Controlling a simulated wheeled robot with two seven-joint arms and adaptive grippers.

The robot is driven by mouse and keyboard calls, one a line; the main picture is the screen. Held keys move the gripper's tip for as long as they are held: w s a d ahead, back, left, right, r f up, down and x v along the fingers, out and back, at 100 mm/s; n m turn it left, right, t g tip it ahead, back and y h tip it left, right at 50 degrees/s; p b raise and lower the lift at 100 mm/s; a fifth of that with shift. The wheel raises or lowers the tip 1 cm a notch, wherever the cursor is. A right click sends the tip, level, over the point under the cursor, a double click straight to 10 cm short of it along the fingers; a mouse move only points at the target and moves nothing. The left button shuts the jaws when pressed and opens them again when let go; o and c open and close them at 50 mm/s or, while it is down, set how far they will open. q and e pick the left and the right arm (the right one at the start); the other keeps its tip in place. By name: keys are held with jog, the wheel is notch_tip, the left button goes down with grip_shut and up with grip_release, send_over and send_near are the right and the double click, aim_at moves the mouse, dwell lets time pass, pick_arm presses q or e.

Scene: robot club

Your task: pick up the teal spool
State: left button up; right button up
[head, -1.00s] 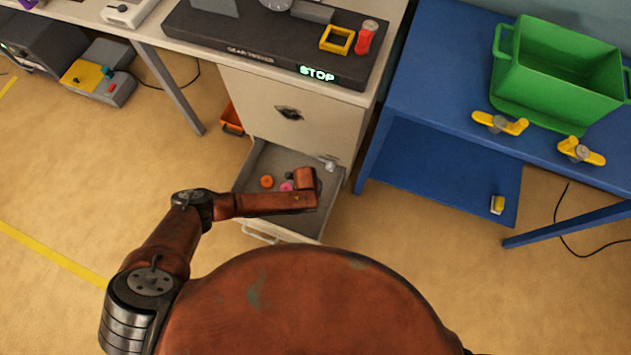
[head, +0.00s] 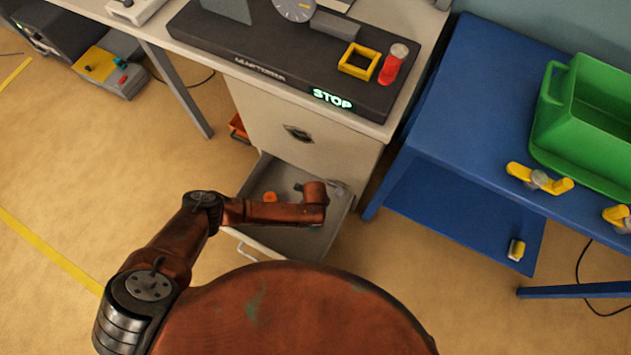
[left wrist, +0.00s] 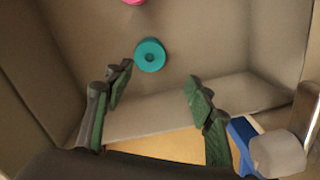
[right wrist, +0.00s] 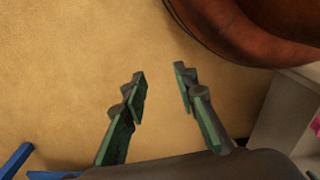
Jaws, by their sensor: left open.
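The teal spool (left wrist: 150,55) lies in the open drawer (head: 287,177), a round disc with a dark centre hole in the left wrist view. My left gripper (left wrist: 160,75) is open above the drawer floor. Its fingertips are on either side and a little nearer the camera than the spool, which appears closer to the left finger. No contact shows. In the head view my left forearm covers part of the drawer and hides that gripper; I cannot make out the spool there. My right gripper (right wrist: 160,74) is open and empty over the tan floor.
An orange spool (head: 270,197) lies in the drawer, and a pink thing (left wrist: 132,2) is at the left wrist view's top edge. Drawer walls surround the left gripper. The desk (head: 405,110) stands above, with a blue table (head: 460,110) and green bin (head: 590,120) to the right.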

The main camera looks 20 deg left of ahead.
pick_arm(q)
jog(key=shift+g, duration=0.3)
jog(key=f+b, duration=0.1)
jog(key=f, duration=0.1)
jog(key=s+f+b, duration=0.1)
jog(key=f, duration=0.1)
jog(key=s+f+b, duration=0.1)
jog(key=f, duration=0.1)
jog(key=shift+f, duration=0.1)
jog(key=shift+f+b, duration=0.25)
jog(key=shift+b, duration=0.05)
pick_arm(e)
notch_tip(320, 180, up, 10)
jog(key=w+a, duration=0.2)
pick_arm(q)
notch_tip(320, 180, down, 2)
jog(key=shift+b, duration=0.55)
jog(key=f+b, duration=0.3)
jog(key=f, duration=0.2)
jog(key=shift+w+a+b, duration=0.1)
jog(key=shift+w+b, duration=0.1)
jog(key=shift+b, duration=0.15)
jog(key=shift+f, duration=0.15)
pick_arm(e)
jog(key=w+a+f+t+y, duration=0.2)
jog(key=w+a+f+t, duration=0.2)
jog(key=w+f, duration=0.4)
jog(key=shift+w+a+f+t, duration=0.15)
jog(key=shift+a+f+t, duration=0.15)
jog(key=shift+a, duration=0.5)
